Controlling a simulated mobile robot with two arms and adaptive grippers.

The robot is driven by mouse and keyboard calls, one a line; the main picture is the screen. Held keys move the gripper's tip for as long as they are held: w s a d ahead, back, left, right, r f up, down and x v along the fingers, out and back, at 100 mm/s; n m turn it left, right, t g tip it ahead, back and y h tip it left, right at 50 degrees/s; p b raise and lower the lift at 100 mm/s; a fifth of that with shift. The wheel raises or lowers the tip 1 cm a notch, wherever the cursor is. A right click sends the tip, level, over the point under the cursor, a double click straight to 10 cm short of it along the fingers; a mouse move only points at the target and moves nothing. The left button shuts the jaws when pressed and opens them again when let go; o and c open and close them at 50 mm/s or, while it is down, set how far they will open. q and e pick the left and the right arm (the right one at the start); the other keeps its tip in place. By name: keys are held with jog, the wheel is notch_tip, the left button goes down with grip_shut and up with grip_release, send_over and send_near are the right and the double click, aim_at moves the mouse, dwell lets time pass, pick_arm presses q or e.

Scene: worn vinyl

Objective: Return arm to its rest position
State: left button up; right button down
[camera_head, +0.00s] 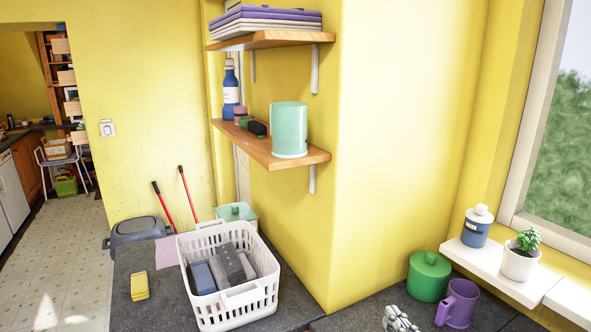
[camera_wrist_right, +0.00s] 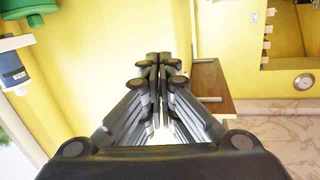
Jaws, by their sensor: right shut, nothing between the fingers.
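My right gripper (camera_head: 398,319) shows only in part at the bottom edge of the head view, in front of the dark counter and left of a purple mug (camera_head: 458,303). In the right wrist view its two fingers (camera_wrist_right: 160,62) meet at the tips, with nothing held between them. The rest of my right arm is out of the head view. My left gripper is not in either view.
A white basket (camera_head: 228,310) with grey items stands on the dark counter, beside a yellow sponge (camera_head: 139,286). A green canister (camera_head: 428,277) stands behind the mug. A blue bottle (camera_head: 477,227) and potted plant (camera_head: 521,255) sit on the sill. Wooden shelves (camera_head: 270,152) jut above.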

jog(key=s+a+f+n+g, duration=0.1)
jog(key=s+a+f+g, duration=0.3)
jog(key=s+f, duration=0.45)
jog(key=s+d+f+g+h, duration=0.2)
jog(key=s+f+g, duration=0.3)
jog(key=s, duration=0.5)
jog(key=s+d+f+g+h, duration=0.2)
jog(key=s+d+f+g, duration=0.3)
jog(key=s, duration=0.6)
notch_tip(320, 180, down, 34)
jog(key=s+a+b, duration=0.2)
jog(key=a+b, duration=0.1)
jog(key=b, duration=0.3)
pick_arm(q)
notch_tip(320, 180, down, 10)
jog(key=b, duration=0.3)
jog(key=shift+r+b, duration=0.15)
jog(key=shift+b, duration=0.15)
pick_arm(e)
jog(key=s+d+f+g, duration=0.1)
jog(key=s+d+f, duration=0.2)
jog(key=s+f, duration=1.3)
notch_tip(320, 180, down, 2)
jog(key=shift+d+f+g, duration=0.1)
jog(key=shift+d+g, duration=0.05)
jog(key=shift+g, duration=0.15)
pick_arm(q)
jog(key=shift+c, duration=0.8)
